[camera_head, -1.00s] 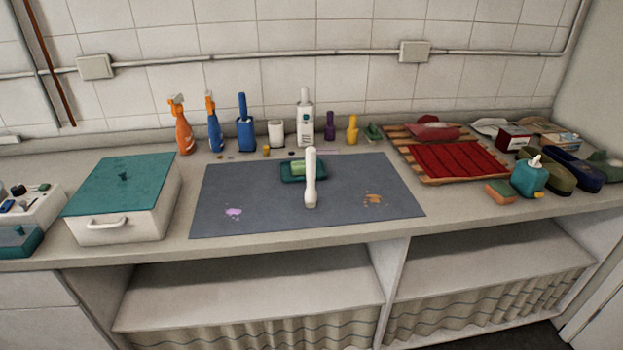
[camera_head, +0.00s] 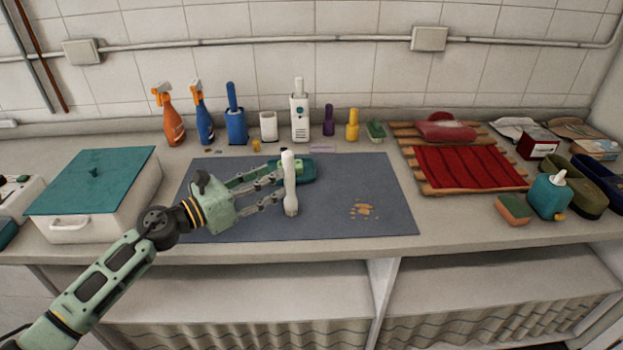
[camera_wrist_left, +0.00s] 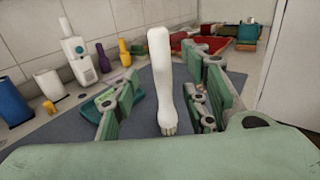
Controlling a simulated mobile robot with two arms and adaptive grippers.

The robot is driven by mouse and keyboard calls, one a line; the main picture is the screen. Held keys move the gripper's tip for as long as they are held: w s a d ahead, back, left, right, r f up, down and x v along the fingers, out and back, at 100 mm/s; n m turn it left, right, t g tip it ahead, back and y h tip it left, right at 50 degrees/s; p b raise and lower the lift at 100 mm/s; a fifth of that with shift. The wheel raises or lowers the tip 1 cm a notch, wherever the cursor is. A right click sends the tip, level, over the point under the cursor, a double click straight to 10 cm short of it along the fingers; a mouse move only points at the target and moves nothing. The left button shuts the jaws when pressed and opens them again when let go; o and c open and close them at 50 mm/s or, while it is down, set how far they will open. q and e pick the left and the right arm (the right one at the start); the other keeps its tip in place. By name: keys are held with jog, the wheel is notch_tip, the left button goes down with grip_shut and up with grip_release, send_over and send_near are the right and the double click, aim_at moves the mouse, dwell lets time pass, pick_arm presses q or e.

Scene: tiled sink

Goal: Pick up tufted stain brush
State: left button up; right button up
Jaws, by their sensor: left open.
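The white tufted brush (camera_head: 290,184) stands upright on the dark grey mat (camera_head: 390,215), thick handle up and bristles down. In the left wrist view the brush (camera_wrist_left: 166,75) shows between the fingers, with its tufted end at the bottom. My left gripper (camera_head: 277,187) comes in from the left and is open, its two fingers reaching to either side of the brush. I see no grip on it; whether a finger touches it I cannot tell. My right gripper is not in view.
A green tray (camera_head: 306,173) with a green block lies just behind the brush. Spray bottles and other containers line the back wall. A teal-lidded white box (camera_head: 60,230) stands left, a slatted rack (camera_head: 430,187) with red cloth right. The mat's right part is free apart from an orange-brown stain.

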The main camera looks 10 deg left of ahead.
aim_at(288, 168)
pick_arm(q)
jog(key=p+x, duration=0.1)
jog(key=x, duration=0.1)
jog(key=p+x, duration=0.1)
jog(key=x, duration=0.1)
jog(key=p+x, duration=0.1)
jog(key=x, duration=0.1)
jog(key=shift+s+d+r, duration=0.1)
jog(key=shift+r, duration=0.2)
jog(key=shift+d, duration=0.1)
jog(key=shift+f, duration=0.1)
jog(key=shift+c, duration=1.3)
jog(key=c, duration=0.6)
jog(key=shift+c, duration=0.7)
grip_shut()
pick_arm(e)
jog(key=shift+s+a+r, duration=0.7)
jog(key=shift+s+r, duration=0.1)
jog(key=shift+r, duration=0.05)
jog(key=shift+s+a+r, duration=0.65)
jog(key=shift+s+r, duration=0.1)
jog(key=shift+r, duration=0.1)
